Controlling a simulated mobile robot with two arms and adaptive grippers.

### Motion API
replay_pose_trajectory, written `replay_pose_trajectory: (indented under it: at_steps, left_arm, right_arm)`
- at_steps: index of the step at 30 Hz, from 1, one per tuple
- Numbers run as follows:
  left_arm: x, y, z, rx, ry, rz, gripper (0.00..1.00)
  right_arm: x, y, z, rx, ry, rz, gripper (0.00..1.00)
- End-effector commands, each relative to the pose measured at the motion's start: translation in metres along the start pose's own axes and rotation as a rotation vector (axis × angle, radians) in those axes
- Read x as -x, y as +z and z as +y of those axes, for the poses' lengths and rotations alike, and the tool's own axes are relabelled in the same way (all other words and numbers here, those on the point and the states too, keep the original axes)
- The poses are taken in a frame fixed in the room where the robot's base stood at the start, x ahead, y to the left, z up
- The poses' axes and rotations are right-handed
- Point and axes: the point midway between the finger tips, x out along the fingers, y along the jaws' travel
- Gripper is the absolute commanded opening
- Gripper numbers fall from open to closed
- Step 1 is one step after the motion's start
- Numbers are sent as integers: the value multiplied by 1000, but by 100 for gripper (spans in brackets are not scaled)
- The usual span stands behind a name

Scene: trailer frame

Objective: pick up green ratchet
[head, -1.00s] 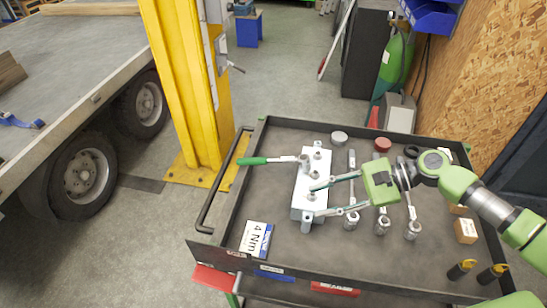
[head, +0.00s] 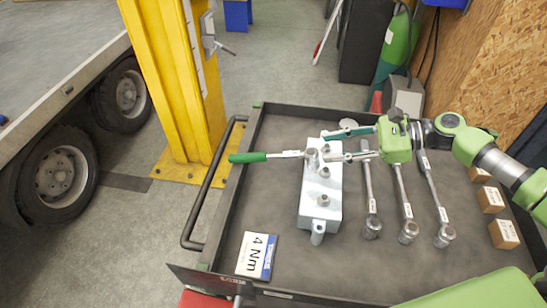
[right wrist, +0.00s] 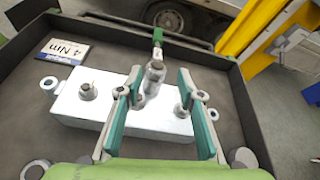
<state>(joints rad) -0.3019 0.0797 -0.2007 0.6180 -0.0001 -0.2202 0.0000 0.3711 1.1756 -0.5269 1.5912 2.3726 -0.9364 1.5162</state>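The green ratchet has a green handle (head: 248,157) pointing left over the tray's left rim. Its metal shaft runs to a head at the far end of the white block (head: 318,208). In the right wrist view the ratchet's head (right wrist: 155,72) stands over the block, with the green handle beyond it. My right gripper (head: 326,147) is open, its fingers reaching left over the block's far end near the ratchet's head. In the right wrist view the open fingers (right wrist: 159,76) lie on either side of the head, with gaps visible. My left gripper is not in view.
Several metal wrenches (head: 403,205) lie right of the block on the dark tray (head: 270,215). A "4 Nm" card (head: 257,255) lies at the near left. Small cardboard boxes (head: 503,233) line the right side. A yellow post (head: 178,95) stands beyond the cart's side handle (head: 205,195).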

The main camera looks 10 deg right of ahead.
Motion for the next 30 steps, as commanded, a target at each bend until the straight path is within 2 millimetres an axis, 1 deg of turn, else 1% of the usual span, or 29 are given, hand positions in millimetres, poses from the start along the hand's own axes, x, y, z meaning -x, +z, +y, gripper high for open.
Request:
replay_pose_trajectory:
  at_steps: [5,9,12,19,24,27,30]
  left_arm:
    - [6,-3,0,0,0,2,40]
    - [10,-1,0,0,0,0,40]
    - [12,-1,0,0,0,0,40]
    - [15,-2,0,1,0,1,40]
    - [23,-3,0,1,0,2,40]
    - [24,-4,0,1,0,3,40]
    - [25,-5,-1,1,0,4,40]
  right_arm:
    - [-29,4,0,4,2,-5,35]
    - [-57,4,0,3,3,-4,35]
    - [-72,3,0,2,1,-3,35]
    - [-89,2,0,2,1,-1,35]
    - [-114,2,2,1,3,-2,35]
    - [-127,0,2,1,1,-1,35]
    - [-134,0,2,1,2,-1,35]
